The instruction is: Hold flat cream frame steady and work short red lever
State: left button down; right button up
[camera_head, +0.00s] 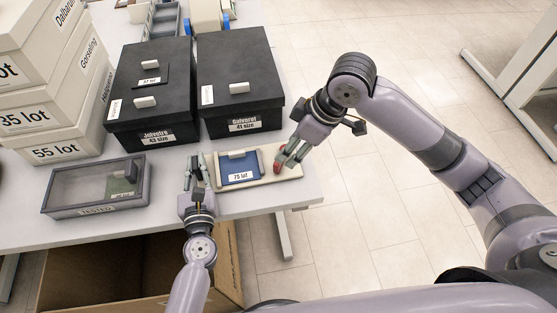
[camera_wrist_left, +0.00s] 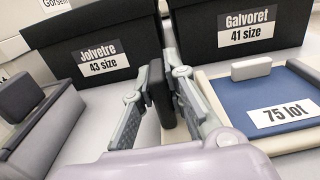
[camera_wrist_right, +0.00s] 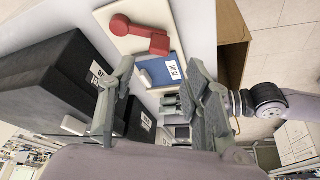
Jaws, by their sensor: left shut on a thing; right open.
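The flat cream frame (camera_head: 290,172) lies on the table's right end. It holds a blue panel (camera_head: 237,173) with a "75 lot" label, also seen in the left wrist view (camera_wrist_left: 243,94). The short red lever (camera_head: 277,168) is on the frame's right part; in the right wrist view the lever (camera_wrist_right: 140,36) shows whole, with a round knob end.
Two black shoe boxes (camera_head: 240,75) (camera_head: 152,90) stand behind the frame. Cream boxes (camera_head: 50,125) are stacked at far left. A cardboard box (camera_head: 120,272) is below the table's front edge.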

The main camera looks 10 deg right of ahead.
jog(key=x, duration=0.9)
jog(key=shift+c, duration=0.4)
grip_shut()
